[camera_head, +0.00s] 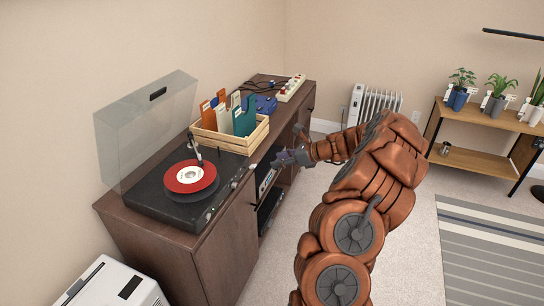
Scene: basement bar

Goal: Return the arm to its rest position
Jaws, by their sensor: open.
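My arm rises from the lower middle of the head view, bends at the upper right, and reaches back left. My gripper (285,158) is at its end, beside the front edge of the dark wooden cabinet (228,237). It is open and I see nothing between its fingers, though it is small in this view. A record player (150,195) with its clear lid raised stands on the cabinet, left of my gripper. A red record (190,177) lies on its platter.
A wooden crate (232,142) of record sleeves, a blue object (264,104) and a power strip (291,88) stand on the cabinet. A white heater (371,101) and a plant shelf (475,162) are behind. A white box (110,285) is at lower left. Carpet lies open around the striped rug (490,250).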

